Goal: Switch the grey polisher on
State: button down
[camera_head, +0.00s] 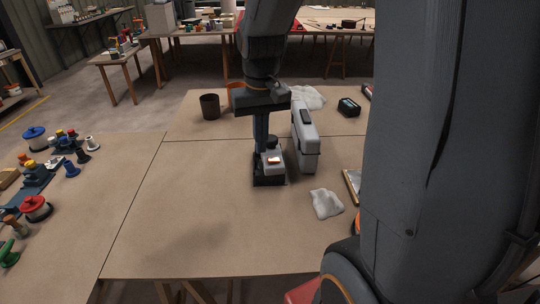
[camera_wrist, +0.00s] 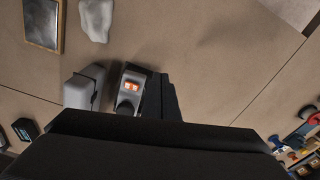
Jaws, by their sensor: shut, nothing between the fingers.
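The grey polisher (camera_head: 271,168) stands on the bench on a dark base, with an orange switch (camera_head: 274,160) on its top. In the wrist view the polisher (camera_wrist: 128,100) shows its switch (camera_wrist: 131,86) as two bright orange patches. I cannot tell whether it is lit or which way it is pressed. My gripper (camera_head: 261,150) points down, shut and empty, just beside the polisher's left side in the head view. In the wrist view its dark fingers (camera_wrist: 162,88) are right of the polisher. I cannot tell whether they touch it.
A grey case (camera_head: 305,140) stands upright close to the polisher's right. White cloths (camera_head: 326,203) and a dark cup (camera_head: 210,106) lie or stand around. Several coloured knobs (camera_head: 36,207) crowd the left. The bench front and left middle are clear.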

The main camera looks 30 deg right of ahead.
jog(key=w+d+r+m+b, duration=0.1)
jog(key=w+d+r+b, duration=0.1)
jog(key=w+d, duration=0.5)
jog(key=shift+w+r+m+g, duration=0.3)
jog(key=shift+w+r+g, duration=0.1)
jog(key=shift+w+r, duration=0.25)
jog(key=shift+d, duration=0.1)
jog(key=shift+s+d+r+p, duration=0.15)
jog(key=shift+s+d+p, duration=0.1)
jog(key=shift+d+p, duration=0.3)
jog(key=shift+d, duration=0.1)
jog(key=shift+r, duration=0.1)
notch_tip(320, 180, up, 14)
jog(key=d+p, duration=0.1)
jog(key=d, duration=0.1)
jog(key=shift+s, duration=0.3)
